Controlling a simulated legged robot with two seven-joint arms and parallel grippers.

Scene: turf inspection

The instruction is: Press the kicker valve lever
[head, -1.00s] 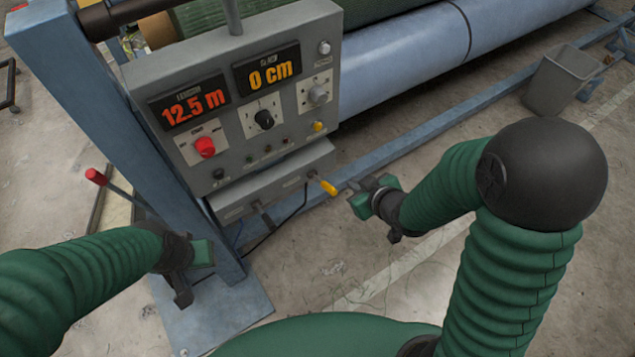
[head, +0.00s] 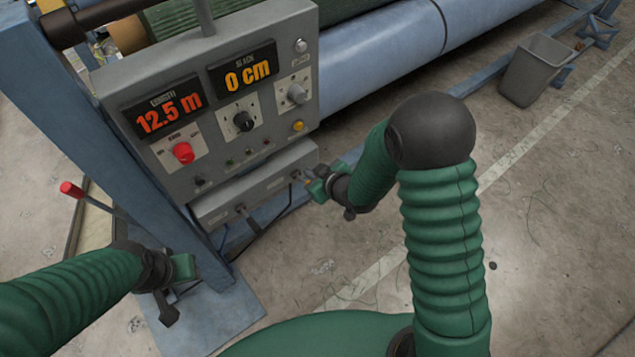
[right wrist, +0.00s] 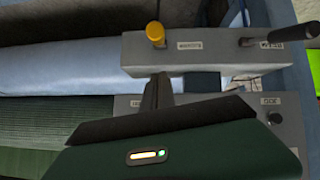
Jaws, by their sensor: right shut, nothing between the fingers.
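A yellow-tipped lever (right wrist: 155,34) and a black-handled lever (right wrist: 282,32) stick out from a grey valve box (right wrist: 215,60) in the right wrist view. Each has a small label that I cannot read surely. In the head view the valve box (head: 225,207) hangs under the control panel. My right gripper (head: 308,182) is at its right end and mostly hides the yellow lever. In the right wrist view the right gripper (right wrist: 162,85) is shut and empty, its tips just below the yellow lever; contact is unclear. My left gripper (head: 182,290) hangs left of the box; its opening is unclear.
The control panel (head: 215,120) shows 12.5 m and 0 cm. A blue frame post (head: 110,120) stands left, with a red-tipped lever (head: 72,190) beyond it. A blue roller (head: 385,55) lies behind. A grey bin (head: 535,72) stands at right. The right floor is mostly clear.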

